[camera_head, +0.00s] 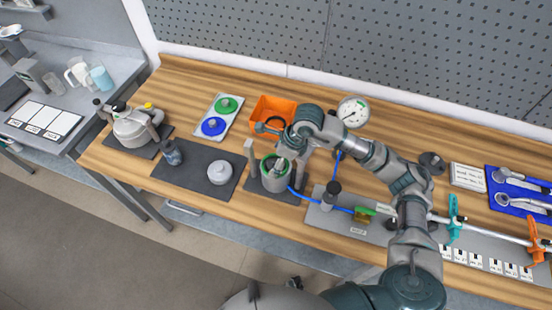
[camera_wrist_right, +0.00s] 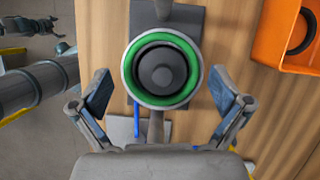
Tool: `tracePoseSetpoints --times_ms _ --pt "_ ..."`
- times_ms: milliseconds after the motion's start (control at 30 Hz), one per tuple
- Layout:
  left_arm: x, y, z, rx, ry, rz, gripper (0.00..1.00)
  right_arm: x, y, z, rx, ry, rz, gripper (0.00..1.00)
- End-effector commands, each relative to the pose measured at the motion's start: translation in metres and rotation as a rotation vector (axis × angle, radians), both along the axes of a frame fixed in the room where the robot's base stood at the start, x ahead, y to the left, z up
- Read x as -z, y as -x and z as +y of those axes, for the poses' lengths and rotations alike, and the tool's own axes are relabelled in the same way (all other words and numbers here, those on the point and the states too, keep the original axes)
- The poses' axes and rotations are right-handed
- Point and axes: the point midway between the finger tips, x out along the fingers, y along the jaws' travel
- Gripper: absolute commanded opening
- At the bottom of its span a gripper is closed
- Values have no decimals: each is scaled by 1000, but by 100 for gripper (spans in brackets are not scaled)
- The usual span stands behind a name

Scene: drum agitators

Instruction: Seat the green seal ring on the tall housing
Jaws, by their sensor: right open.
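The green seal ring (camera_wrist_right: 190,50) lies level around the open top of the tall housing (camera_head: 275,182), a grey cylinder with a dark round core inside. The ring also shows in the head view (camera_head: 266,164), partly hidden by my gripper. My right gripper (camera_wrist_right: 163,100) is open and empty. Its two blue-padded fingers are spread on either side, just below the ring in the wrist view, and apart from it. In the head view my right gripper (camera_head: 285,155) is over the housing. I cannot tell whether the ring is fully down. A small gripper-like part, perhaps my left gripper (camera_wrist_right: 62,38), shows far off.
An orange bin (camera_head: 260,108) with a dark ring stands behind the housing. Grey posts (camera_head: 250,155) stand beside it. A blue hose (camera_head: 309,197) runs right to a grey plate. A dark mat with a grey round part (camera_head: 220,172) lies to the left.

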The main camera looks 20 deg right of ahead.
Motion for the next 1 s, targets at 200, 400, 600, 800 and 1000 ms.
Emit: tracePoseSetpoints --times_ms 200,400,600,800,1000 --pt "0 0 0 0 0 0 85 -19 2 -7 1 -1 -4 100" --pt "0 0 0 0 0 0 85 -61 10 -23 0 -1 -4 100" --pt "0 0 0 0 0 0 85 -95 16 -37 1 -2 -1 100" --pt "0 0 0 0 0 0 85 -108 19 -43 0 -2 2 100" --pt "0 0 0 0 0 0 85 -109 19 -43 0 -2 2 100"
